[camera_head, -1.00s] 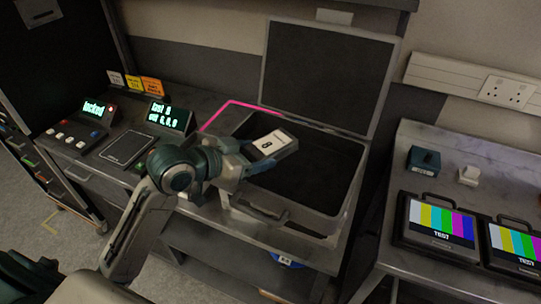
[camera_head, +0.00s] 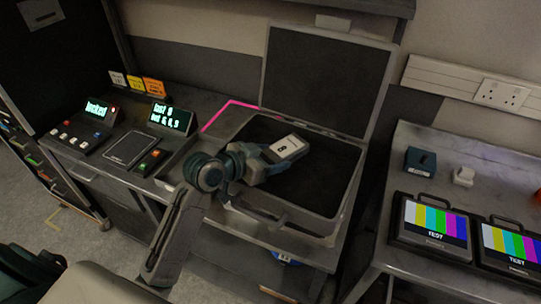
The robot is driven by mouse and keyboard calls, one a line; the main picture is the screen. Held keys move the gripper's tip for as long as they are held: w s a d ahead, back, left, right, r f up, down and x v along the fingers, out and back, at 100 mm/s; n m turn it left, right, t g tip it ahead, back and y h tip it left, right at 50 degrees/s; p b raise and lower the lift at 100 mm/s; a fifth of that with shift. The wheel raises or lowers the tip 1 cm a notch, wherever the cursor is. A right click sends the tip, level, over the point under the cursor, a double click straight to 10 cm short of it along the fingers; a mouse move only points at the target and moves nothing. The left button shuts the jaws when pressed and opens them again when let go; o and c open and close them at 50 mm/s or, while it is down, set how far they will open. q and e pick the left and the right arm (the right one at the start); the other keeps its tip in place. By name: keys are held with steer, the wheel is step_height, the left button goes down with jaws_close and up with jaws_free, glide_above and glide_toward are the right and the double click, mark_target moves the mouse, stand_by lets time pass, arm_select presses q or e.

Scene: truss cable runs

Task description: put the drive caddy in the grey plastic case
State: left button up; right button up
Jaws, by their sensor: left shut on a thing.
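The grey plastic case (camera_head: 352,190) stands open on the bench, its lid (camera_head: 325,85) raised at the back and its dark inside empty apart from what I hold over it. My left gripper (camera_head: 266,160) is shut on the drive caddy (camera_head: 288,147), a grey block with a white label marked 8. The caddy is above the case's opening, towards its left and middle; I cannot tell how high over the floor it is. My right gripper is not in view.
Left of the case are a control box with a lit screen (camera_head: 170,117), a "locked" panel (camera_head: 97,108) and a flat dark pad (camera_head: 128,149). A pink line runs on the bench behind. Test monitors (camera_head: 435,225) and small blocks sit on the right bench.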

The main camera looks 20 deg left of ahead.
arm_select(q)
steer(key=shift+f, duration=0.1)
steer(key=shift+f, duration=0.25)
steer(key=shift+f+b, duration=0.3)
steer(key=o, duration=1.3)
steer(key=shift+s+f, duration=0.1)
steer(key=shift+f, duration=0.05)
